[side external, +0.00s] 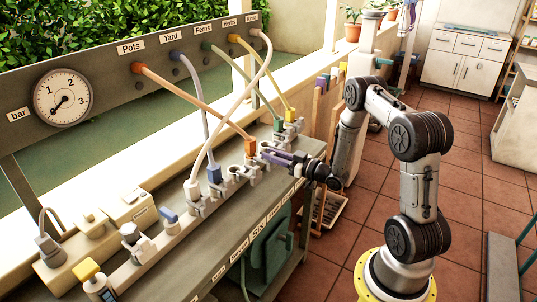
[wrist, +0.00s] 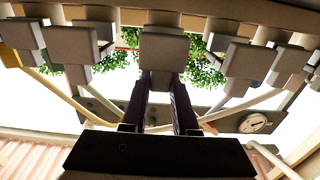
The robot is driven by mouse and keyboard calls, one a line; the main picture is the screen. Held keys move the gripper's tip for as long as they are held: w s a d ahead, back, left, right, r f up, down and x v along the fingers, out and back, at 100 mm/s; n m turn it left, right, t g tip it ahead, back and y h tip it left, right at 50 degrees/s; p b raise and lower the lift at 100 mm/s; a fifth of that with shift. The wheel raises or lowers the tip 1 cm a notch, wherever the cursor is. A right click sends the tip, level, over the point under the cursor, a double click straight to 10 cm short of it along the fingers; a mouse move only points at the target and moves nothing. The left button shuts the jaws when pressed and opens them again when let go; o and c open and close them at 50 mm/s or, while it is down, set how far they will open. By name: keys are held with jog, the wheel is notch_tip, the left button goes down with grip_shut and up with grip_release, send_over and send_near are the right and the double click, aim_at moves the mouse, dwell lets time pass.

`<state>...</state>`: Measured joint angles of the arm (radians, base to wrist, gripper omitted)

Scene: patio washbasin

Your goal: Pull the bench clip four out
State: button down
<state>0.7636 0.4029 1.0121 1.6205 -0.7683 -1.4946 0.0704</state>
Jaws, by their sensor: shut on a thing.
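A row of grey bench clips (side external: 231,176) runs along the bench's back rail, with coloured hose ends standing in several of them. My gripper (side external: 266,154) reaches in from the right, just right of the orange hose end (side external: 250,147), and its dark fingers are shut on a grey clip. In the wrist view the fingers (wrist: 161,84) meet the square face of the middle grey clip (wrist: 164,52), with other clips on both sides. The fingers partly cover that clip in the side view. I cannot read a number on it.
The blue (side external: 214,174) and white (side external: 192,190) hose ends stand nearer; the green (side external: 278,125) and yellow (side external: 291,115) ones stand farther back. Hoses arch from the labelled panel (side external: 108,62) over the bench. A pressure gauge (side external: 62,97) is at left. The tiled floor at right is mostly open.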

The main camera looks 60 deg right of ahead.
jog(key=shift+s, duration=0.15)
jog(key=c, duration=0.7)
grip_release()
jog(key=s, duration=1.2)
